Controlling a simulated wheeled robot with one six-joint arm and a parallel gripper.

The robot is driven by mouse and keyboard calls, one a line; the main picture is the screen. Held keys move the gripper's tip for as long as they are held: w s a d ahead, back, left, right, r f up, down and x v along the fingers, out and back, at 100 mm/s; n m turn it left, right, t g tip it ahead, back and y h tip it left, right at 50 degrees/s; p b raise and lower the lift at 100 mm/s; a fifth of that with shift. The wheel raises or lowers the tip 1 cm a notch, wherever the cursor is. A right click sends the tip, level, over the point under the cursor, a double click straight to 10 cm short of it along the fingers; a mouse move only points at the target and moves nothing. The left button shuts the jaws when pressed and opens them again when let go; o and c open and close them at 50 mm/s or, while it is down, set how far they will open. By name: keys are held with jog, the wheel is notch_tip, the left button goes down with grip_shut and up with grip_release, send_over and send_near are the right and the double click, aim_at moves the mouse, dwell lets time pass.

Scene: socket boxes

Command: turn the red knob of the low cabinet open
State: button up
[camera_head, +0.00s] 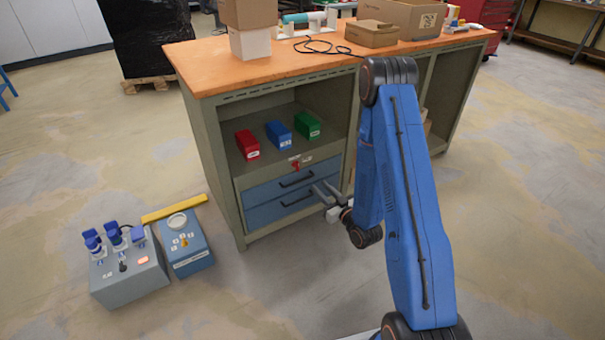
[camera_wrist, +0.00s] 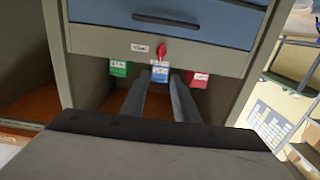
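The red knob (camera_head: 296,166) is on the grey strip above the two blue drawers (camera_head: 279,192) of the low cabinet (camera_head: 222,177), beside a small white label. In the wrist view, which looks upside down, the red knob (camera_wrist: 162,50) shows beyond my fingertips. My gripper (camera_head: 319,188) is in front of the drawers, low and to the right of the knob in the head view. Its two fingers (camera_wrist: 160,78) are apart with nothing between them, and they appear clear of the knob.
Red (camera_head: 247,145), blue (camera_head: 279,135) and green (camera_head: 307,125) boxes stand on the open shelf above the knob. Dark drawer handles (camera_head: 297,180) stick out below it. A grey box with blue plugs (camera_head: 129,270) and a blue box (camera_head: 187,246) lie on the floor at left.

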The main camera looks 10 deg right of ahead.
aim_at(298, 167)
jog(key=x, duration=1.6)
jog(key=shift+w, duration=0.3)
jog(key=shift+a+f, duration=0.1)
jog(key=shift+a, duration=0.05)
grip_shut()
